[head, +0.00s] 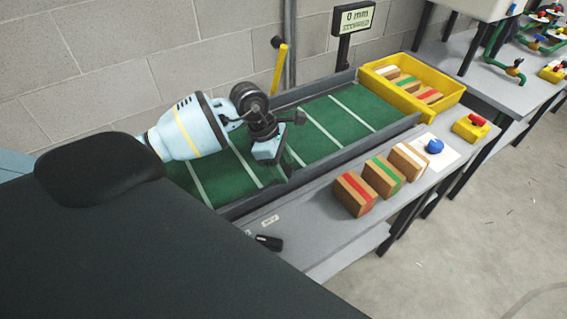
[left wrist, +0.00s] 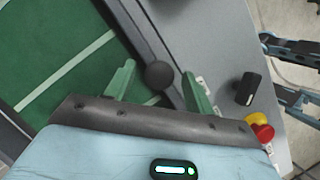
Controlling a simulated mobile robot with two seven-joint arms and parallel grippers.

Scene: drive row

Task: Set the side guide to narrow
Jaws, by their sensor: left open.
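The side guide shows in the left wrist view as a long grey bar (left wrist: 137,35) along the edge of the green belt, with a dark round knob (left wrist: 159,75) by it. My left gripper (left wrist: 159,83) is open, its two green fingers on either side of the knob, apart from it as far as I can tell. In the head view my left gripper (head: 268,150) is low over the green belt (head: 330,115) and hides the knob. Small white labels (head: 270,219) sit on the grey frame. My right gripper is not in view.
A black handle (head: 268,242) lies on the grey ledge. Striped wooden blocks (head: 383,176) and a blue knob (head: 434,146) on a white plate are farther along. A yellow tray (head: 452,88) with blocks is at the belt's far end. A display (head: 354,18) reads 0 mm.

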